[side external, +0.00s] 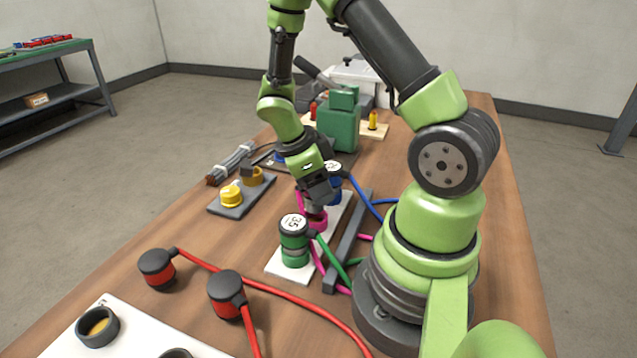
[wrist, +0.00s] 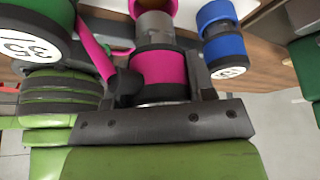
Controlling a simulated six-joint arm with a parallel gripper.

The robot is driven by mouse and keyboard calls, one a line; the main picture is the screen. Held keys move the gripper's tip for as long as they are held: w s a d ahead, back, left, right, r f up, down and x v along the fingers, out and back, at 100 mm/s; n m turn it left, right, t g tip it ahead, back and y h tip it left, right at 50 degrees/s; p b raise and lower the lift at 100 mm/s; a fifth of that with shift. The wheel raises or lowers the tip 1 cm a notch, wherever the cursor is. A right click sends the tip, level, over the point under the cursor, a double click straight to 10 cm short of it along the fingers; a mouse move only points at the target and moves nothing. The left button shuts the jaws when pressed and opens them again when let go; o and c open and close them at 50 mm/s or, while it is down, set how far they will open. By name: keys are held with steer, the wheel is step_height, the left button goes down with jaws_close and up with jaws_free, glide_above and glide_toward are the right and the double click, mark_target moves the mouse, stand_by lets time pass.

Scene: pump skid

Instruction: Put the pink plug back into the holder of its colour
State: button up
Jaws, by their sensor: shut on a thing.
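The pink plug (wrist: 158,72) is between the jaws of my gripper (wrist: 162,88), which is shut on it. Its grey nose (wrist: 153,24) points at the pink holder (wrist: 172,6), whose open mouth shows at the top edge of the wrist view. In the side external view my gripper (side external: 318,197) is right above the pink holder (side external: 315,224), with the grey nose between them. The plug's body is mostly hidden there. I cannot tell whether the nose tip is inside the holder. A pink cable (wrist: 95,45) leaves the plug on the left.
A green plug (side external: 293,224) marked 35 stands close in front and a blue plug (side external: 334,170) close behind, on the same white plate (side external: 280,268). A dark grey bar (side external: 347,240) runs beside the plate.

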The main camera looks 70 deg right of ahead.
steer(key=shift+f, duration=1.75)
stand_by(0.3)
steer(key=o, duration=1.1)
steer(key=shift+r, duration=0.15)
steer(key=v, duration=0.9)
steer(key=shift+r, duration=0.35)
steer(key=shift+w, duration=0.15)
